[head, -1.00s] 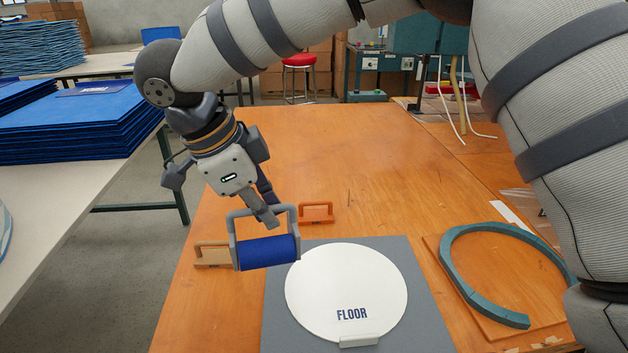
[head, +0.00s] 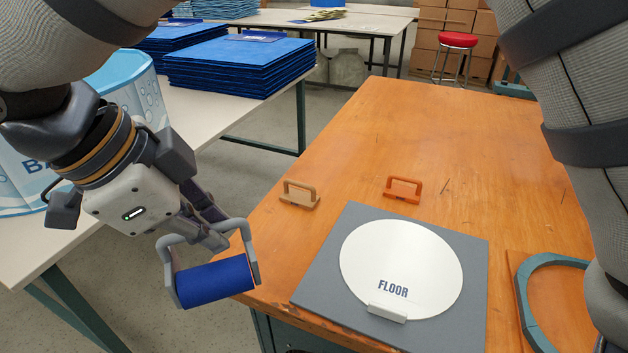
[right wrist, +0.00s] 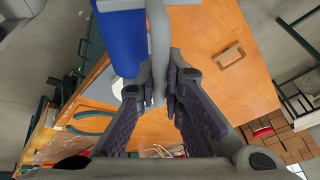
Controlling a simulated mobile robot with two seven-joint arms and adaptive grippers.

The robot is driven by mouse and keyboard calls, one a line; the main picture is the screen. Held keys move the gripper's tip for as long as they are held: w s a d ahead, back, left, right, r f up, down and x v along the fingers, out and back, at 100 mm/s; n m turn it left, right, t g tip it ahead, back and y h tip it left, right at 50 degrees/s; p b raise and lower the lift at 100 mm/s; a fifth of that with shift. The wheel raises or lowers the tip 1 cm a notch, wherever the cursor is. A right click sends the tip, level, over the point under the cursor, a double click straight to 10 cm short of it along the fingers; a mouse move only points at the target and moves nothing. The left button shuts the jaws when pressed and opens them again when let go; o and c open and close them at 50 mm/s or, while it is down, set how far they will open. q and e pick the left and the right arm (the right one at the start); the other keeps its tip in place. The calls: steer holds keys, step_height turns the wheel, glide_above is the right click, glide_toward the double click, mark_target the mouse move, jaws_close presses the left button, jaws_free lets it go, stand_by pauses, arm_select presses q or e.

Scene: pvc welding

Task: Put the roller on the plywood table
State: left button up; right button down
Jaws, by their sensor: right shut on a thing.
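The roller (head: 213,282) has a blue cylinder in a grey U-shaped frame. My right gripper (head: 214,238) is shut on the roller's grey handle, which also shows between its fingers in the right wrist view (right wrist: 160,95). The roller hangs in the air at the left front edge of the orange plywood table (head: 400,120); the cylinder's right end overlaps that edge in the head view. How high it is above the tabletop is hard to tell. My left gripper is not in view.
A grey board (head: 325,270) with a white disc marked FLOOR (head: 400,255) lies on the table. A tan handled block (head: 298,195) and an orange one (head: 404,190) stand behind it. The table's far half is clear.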

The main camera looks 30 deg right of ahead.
steer(key=w+d+f, duration=0.2)
steer(key=w+f, duration=0.1)
steer(key=f, duration=0.1)
steer(key=w+d+f+b, duration=0.1)
steer(key=w+d+f, duration=0.2)
steer(key=w+f, duration=0.1)
steer(key=w+d+f+b, duration=0.1)
steer(key=w+d+f, duration=0.2)
steer(key=f, duration=0.1)
steer(key=shift+w+d+f, duration=0.2)
steer(key=shift+w, duration=0.1)
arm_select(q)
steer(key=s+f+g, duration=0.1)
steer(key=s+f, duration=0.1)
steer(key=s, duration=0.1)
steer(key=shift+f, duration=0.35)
arm_select(e)
steer(key=shift+f, duration=0.15)
steer(key=shift+f, duration=0.2)
steer(key=c, duration=1.7)
jaws_free()
steer(key=shift+r, duration=0.15)
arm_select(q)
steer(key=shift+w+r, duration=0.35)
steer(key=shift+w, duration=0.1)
arm_select(e)
steer(key=v, duration=1.2)
